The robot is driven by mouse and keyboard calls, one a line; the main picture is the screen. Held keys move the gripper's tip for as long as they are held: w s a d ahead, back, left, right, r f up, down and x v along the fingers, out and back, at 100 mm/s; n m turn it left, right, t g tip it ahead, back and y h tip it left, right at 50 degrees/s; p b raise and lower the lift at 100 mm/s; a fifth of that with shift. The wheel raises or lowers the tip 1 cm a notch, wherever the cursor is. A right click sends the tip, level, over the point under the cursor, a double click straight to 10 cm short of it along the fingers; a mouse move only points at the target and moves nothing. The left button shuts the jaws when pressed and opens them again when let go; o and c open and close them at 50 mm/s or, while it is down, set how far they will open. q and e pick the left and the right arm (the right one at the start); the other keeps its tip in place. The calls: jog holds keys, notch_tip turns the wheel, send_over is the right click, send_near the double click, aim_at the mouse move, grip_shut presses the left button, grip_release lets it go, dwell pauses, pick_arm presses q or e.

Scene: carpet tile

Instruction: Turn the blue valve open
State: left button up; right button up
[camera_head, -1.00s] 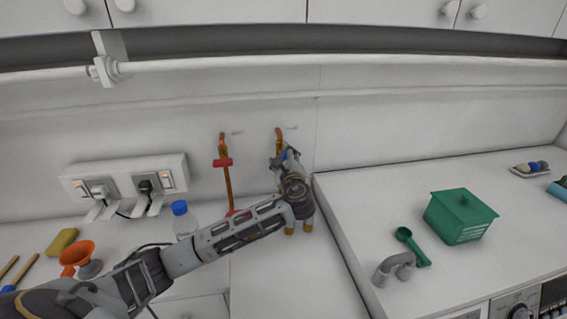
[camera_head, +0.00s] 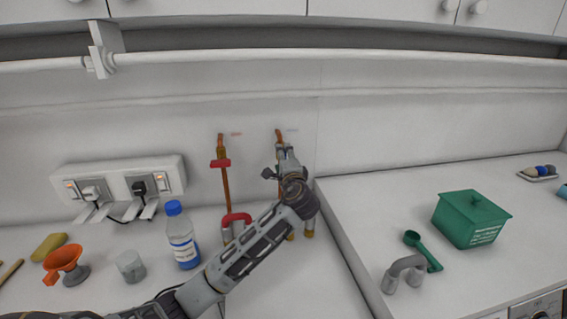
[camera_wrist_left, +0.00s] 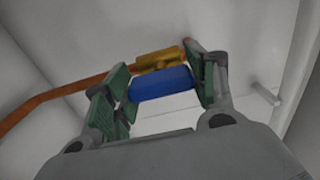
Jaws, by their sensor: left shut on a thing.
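The blue valve's handle (camera_wrist_left: 162,84) sits between the green-padded fingers of my left gripper (camera_wrist_left: 160,86) in the left wrist view. The gripper is shut on it. The brass valve body (camera_wrist_left: 158,60) is just behind the handle, on a copper pipe (camera_wrist_left: 60,91). In the head view my left gripper (camera_head: 281,165) is at the right-hand copper pipe (camera_head: 279,134) on the back wall. It hides the blue handle there. The red valve handle (camera_head: 220,163) is on the pipe to the left, apart from the gripper. My right gripper is not in view.
A blue-capped bottle (camera_head: 181,240), a glass (camera_head: 130,266) and an orange funnel (camera_head: 63,262) stand left of my arm. Sockets (camera_head: 118,184) with plugs are on the wall. The raised right counter holds a green box (camera_head: 470,218) and scoop (camera_head: 424,250).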

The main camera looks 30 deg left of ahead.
pick_arm(q)
jog(key=shift+f, duration=0.15)
jog(key=o, duration=1)
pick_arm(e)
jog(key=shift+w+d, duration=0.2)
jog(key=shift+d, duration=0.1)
pick_arm(q)
jog(key=shift+s, duration=0.15)
jog(key=shift+v, duration=5.9)
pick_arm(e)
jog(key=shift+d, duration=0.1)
